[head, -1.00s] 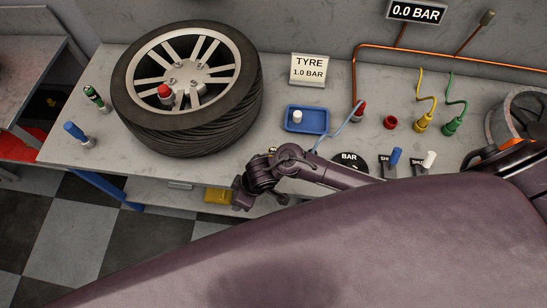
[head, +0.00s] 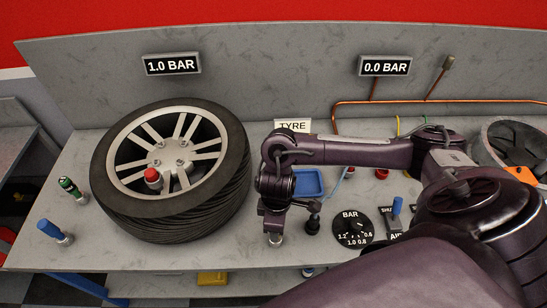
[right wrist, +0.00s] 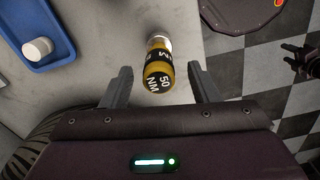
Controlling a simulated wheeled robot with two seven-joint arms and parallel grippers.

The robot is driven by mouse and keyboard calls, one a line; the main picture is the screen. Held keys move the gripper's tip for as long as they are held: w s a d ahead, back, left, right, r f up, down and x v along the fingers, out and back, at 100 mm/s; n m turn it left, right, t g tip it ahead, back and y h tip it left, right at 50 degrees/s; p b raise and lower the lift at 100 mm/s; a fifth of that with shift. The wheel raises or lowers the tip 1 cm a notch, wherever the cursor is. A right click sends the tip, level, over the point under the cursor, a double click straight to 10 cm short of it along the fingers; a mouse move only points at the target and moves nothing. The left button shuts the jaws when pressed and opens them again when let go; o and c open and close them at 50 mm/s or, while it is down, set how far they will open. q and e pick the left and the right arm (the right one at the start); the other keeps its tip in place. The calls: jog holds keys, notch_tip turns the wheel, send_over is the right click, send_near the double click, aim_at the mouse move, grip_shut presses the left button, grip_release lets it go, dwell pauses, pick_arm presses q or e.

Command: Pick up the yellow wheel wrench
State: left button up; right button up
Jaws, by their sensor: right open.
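The yellow wheel wrench (right wrist: 158,72) has a black band marked 50 NM and a pale metal end. In the right wrist view it lies ahead of and between the spread fingers of my right gripper (right wrist: 158,88), with a gap on each side. In the head view my right gripper (head: 273,222) points down over the bench front, right of the tyre, and hides most of the wrench. A small silver end (head: 275,240) shows just below it. My left gripper is not seen in the head view.
The tyre (head: 172,170) with a red-capped piece on its rim lies close left. A blue tray (head: 309,183) and a BAR dial (head: 352,228) are to the right. The bench front edge is near.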

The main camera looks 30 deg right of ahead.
notch_tip(320, 180, down, 5)
jog(key=shift+w+f, duration=0.1)
jog(key=c, duration=1.1)
jog(key=shift+c, duration=0.3)
